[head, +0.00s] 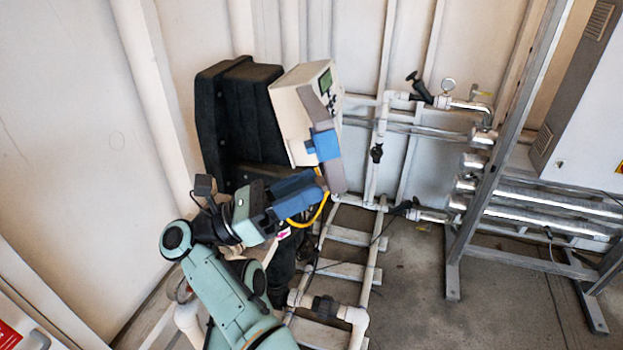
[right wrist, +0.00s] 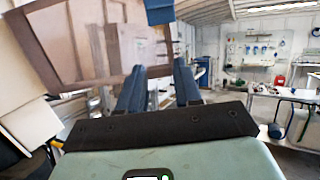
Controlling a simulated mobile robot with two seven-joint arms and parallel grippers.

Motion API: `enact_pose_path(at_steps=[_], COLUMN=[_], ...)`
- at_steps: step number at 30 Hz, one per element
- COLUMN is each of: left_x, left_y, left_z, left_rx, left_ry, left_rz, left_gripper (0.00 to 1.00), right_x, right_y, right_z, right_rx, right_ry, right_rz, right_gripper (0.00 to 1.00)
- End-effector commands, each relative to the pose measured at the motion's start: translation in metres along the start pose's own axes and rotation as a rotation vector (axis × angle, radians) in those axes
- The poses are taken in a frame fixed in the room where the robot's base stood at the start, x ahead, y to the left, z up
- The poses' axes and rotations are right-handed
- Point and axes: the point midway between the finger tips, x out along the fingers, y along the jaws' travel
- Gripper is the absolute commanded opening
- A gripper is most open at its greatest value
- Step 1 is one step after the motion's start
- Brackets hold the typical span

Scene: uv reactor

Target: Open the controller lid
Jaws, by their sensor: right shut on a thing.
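The controller (head: 292,113) is a beige box with a small green display, mounted against the black housing. Its lid (head: 334,177) is a brownish, see-through cover with a blue piece (head: 325,145) on it. The lid stands at an angle to the box front, its lower part out from the box. My right gripper (head: 318,182) is at the lid's lower end, shut on it. In the right wrist view, the lid's brown frame (right wrist: 66,82) runs tilted across the upper left, and its edge passes at the two blue fingers (right wrist: 158,78). My left gripper is out of view.
A black housing (head: 238,115) stands behind the controller. White pipes with black valves (head: 377,153) and a gauge (head: 448,86) run along the wall to the right. A yellow cable (head: 315,214) hangs below the gripper. A metal frame (head: 478,190) stands farther right, with open floor before it.

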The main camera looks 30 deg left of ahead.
Motion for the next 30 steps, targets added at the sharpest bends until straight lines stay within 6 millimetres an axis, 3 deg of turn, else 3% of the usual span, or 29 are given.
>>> enact_pose_path(at_steps=[12,13,15,30], left_x=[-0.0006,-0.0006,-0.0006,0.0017], left_y=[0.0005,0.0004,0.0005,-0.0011], left_z=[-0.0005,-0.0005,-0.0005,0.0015], left_rx=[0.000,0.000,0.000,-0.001], left_ry=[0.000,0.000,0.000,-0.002], left_rz=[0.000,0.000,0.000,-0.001], left_gripper=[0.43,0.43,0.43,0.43], right_x=[-0.0020,-0.0020,-0.0019,0.0003], right_y=[0.0008,0.0007,0.0007,-0.0001], right_z=[0.0011,0.0011,0.0010,-0.0004], right_rx=[0.001,0.001,0.001,0.000], right_ry=[-0.006,-0.006,-0.005,-0.001], right_rz=[0.002,0.002,0.002,0.003], right_gripper=[0.00,0.40,0.60,0.60])
